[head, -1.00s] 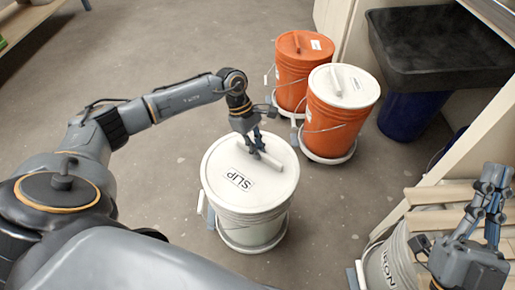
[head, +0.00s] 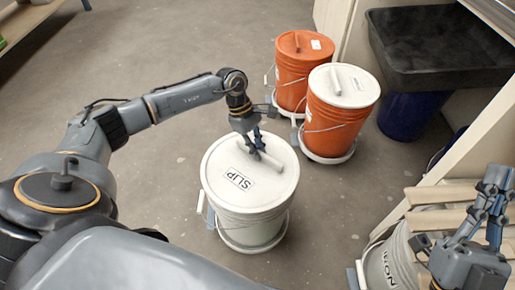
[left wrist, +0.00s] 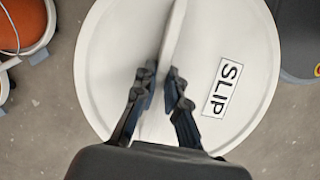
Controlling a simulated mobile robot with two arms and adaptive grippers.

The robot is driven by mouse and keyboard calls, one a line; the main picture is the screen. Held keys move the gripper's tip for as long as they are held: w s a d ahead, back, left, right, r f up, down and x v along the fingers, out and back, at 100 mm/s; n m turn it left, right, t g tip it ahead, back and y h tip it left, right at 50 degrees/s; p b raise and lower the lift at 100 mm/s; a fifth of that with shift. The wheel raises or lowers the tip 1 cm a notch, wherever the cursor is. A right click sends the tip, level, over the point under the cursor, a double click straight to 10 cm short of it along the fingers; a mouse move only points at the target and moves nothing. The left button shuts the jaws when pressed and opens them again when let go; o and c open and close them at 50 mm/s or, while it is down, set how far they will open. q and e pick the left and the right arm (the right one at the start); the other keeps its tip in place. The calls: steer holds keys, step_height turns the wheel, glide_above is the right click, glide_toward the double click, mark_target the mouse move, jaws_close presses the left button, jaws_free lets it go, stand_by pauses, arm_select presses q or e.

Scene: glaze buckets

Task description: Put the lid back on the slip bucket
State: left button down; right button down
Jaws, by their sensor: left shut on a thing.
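The white slip bucket (head: 250,225) stands on the floor in the middle of the head view. Its round white lid (head: 222,160), labelled SLIP, lies level over the bucket's mouth, with no gap that I can see; the far rim is hard to judge. My left gripper (head: 255,151) is shut on the lid's bar handle (head: 271,160). In the left wrist view, the handle (left wrist: 174,35) runs between the fingers (left wrist: 163,92) and the lid (left wrist: 110,60) fills the middle. My right gripper (head: 494,178) is raised at the right edge, away from the lid; its finger gap is unclear.
Two orange buckets stand behind, the nearer (head: 335,125) with a white lid and the farther (head: 290,75) with an orange one. Another pale bucket (head: 385,265) is at the lower right, by a slatted wooden shelf (head: 425,196). A black basin (head: 430,50) is at the back right.

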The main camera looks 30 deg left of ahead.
steer(key=shift+s+r, duration=0.15)
steer(key=shift+s, duration=0.05)
